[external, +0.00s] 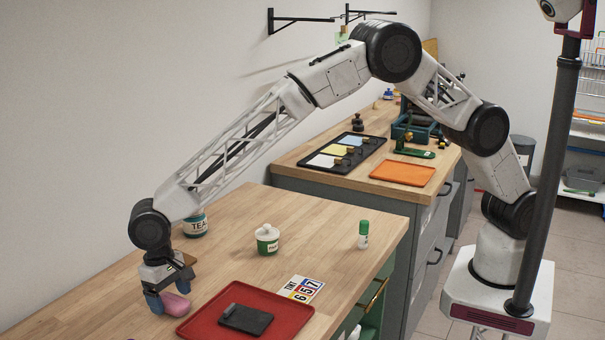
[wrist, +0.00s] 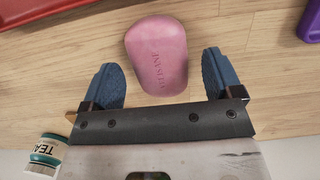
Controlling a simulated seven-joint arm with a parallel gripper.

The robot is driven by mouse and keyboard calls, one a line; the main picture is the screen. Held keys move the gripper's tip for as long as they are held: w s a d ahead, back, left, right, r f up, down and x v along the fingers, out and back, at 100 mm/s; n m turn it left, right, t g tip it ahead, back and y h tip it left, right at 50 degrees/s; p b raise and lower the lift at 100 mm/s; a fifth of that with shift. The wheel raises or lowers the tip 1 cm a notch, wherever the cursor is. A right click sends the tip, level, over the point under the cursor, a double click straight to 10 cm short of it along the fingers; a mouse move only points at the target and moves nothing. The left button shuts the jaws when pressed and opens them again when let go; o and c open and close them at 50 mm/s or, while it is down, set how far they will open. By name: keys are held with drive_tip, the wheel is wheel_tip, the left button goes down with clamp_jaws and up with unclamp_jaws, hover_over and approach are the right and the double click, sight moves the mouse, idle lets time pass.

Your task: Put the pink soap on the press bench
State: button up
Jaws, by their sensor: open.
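The pink soap (external: 177,306) lies on the wooden top of the near bench (external: 322,222), left of the red tray. In the wrist view the soap (wrist: 157,52) lies lengthwise between and beyond my blue fingertips, with embossed lettering on its top. My gripper (external: 168,292) is open and low over the bench at the soap.
A red tray (external: 205,326) with a dark slab (external: 246,319) lies right of the soap. A tea jar (external: 195,226), a white-lidded green pot (external: 267,241), a green-capped bottle (external: 363,236) and a number card (external: 301,288) stand or lie nearby. The far bench holds an orange tray (external: 402,173) and a black sectioned tray (external: 358,142).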

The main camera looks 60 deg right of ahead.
sight(165, 296)
wheel_tip(165, 296, up, 11)
drive_tip(key=w, duration=0.1)
drive_tip(key=shift+w, duration=0.3)
idle(1.0)
